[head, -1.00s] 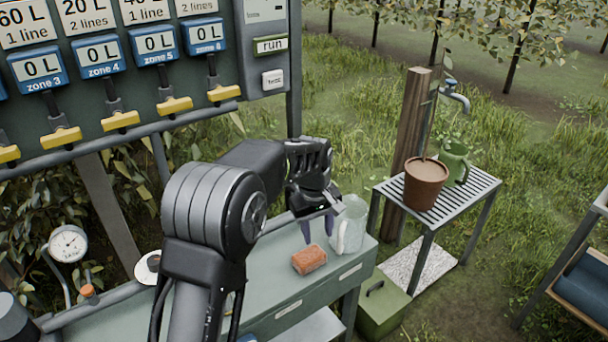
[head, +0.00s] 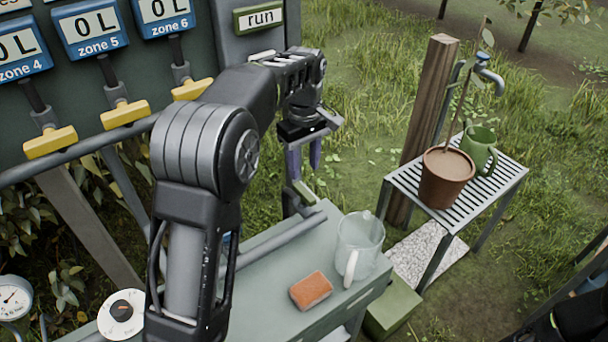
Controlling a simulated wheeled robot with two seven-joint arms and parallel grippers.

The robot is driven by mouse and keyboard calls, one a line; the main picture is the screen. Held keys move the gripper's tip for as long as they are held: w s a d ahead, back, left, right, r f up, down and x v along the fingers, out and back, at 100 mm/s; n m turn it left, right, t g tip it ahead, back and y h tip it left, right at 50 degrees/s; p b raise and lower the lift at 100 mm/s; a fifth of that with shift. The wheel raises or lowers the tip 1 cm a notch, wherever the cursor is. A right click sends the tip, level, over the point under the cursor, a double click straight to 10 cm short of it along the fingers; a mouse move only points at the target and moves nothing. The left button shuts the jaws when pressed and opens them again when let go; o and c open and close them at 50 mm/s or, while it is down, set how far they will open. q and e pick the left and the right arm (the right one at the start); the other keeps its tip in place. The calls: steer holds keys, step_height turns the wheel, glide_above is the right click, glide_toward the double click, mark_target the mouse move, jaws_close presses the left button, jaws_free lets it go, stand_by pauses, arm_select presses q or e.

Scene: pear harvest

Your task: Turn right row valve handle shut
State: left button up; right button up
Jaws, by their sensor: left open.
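Yellow T-shaped valve handles hang in a row below the zone panel on the left. The rightmost visible one, the zone 6 handle (head: 191,89), lies crosswise under its dark stem. The zone 5 handle (head: 125,114) and zone 4 handle (head: 50,142) lie much the same way. I cannot tell which one is the right row valve. My left gripper (head: 304,165) is open and empty, its purple fingers pointing down above the bench's back edge, right of and apart from the yellow handles. My left arm hides part of the panel and pipe. My right gripper does not show.
The green bench (head: 275,267) holds an orange sponge (head: 311,291) and a clear jug (head: 360,247). Grass lies open behind.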

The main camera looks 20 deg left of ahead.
mark_target(304, 191)
arm_select(q)
steer(key=shift+s+d, duration=0.1)
steer(key=shift+s, duration=0.05)
steer(key=shift+f, duration=3.9)
steer(key=shift+c, duration=0.2)
jaws_close()
